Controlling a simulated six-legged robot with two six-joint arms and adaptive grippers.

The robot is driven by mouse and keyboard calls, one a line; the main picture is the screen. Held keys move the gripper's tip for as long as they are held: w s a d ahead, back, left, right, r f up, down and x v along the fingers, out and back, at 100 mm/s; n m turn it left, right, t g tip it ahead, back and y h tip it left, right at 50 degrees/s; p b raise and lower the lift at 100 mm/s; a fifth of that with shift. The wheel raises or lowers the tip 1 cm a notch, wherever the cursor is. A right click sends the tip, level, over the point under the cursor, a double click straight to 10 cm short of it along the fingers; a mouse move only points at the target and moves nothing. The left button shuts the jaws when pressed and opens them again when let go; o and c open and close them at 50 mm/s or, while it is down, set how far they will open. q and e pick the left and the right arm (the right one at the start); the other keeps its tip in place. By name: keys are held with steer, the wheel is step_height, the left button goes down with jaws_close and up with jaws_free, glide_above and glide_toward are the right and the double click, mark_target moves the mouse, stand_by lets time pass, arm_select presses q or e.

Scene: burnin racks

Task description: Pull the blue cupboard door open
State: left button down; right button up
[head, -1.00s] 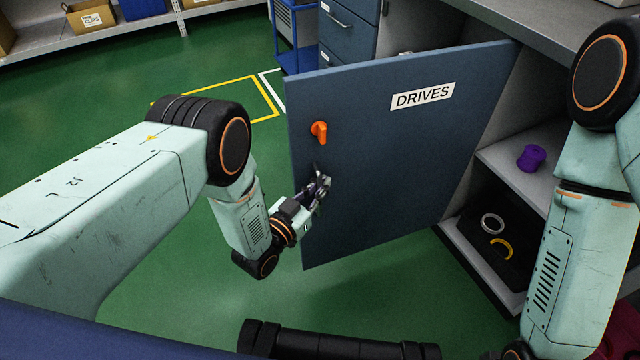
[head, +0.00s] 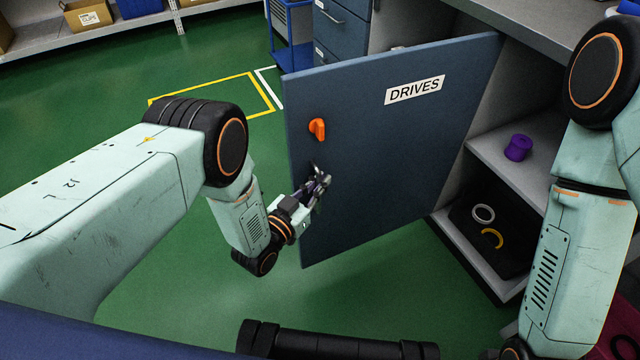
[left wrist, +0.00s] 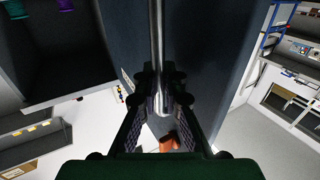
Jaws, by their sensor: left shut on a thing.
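The blue cupboard door (head: 400,160) stands swung open, hinged at its right edge, with a white DRIVES label (head: 415,90) and an orange latch knob (head: 317,129). My left gripper (head: 318,186) is at the door's handle near its free edge, below the knob. In the left wrist view the gripper (left wrist: 160,100) is shut around the metal bar handle (left wrist: 157,40), and the orange knob (left wrist: 168,140) shows beyond it. In the head view the gripper hides most of the handle. My right arm shows at the right, but its gripper is out of view.
Inside the cupboard, a purple spool (head: 518,147) stands on the shelf (head: 515,175). A white ring (head: 483,214) and a yellow curved piece (head: 492,239) lie lower down. Blue drawers (head: 342,30) and a blue trolley (head: 291,40) stand behind the door. The green floor at left is clear.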

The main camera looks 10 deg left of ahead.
arm_select(q)
steer(key=shift+s+a+f, duration=0.15)
steer(key=shift+a+f, duration=0.1)
steer(key=shift+a, duration=0.05)
steer(key=c, duration=1.8)
jaws_free()
steer(key=shift+o, duration=0.4)
steer(key=shift+r, duration=0.15)
steer(key=shift+d, duration=0.15)
steer(key=v, duration=1.2)
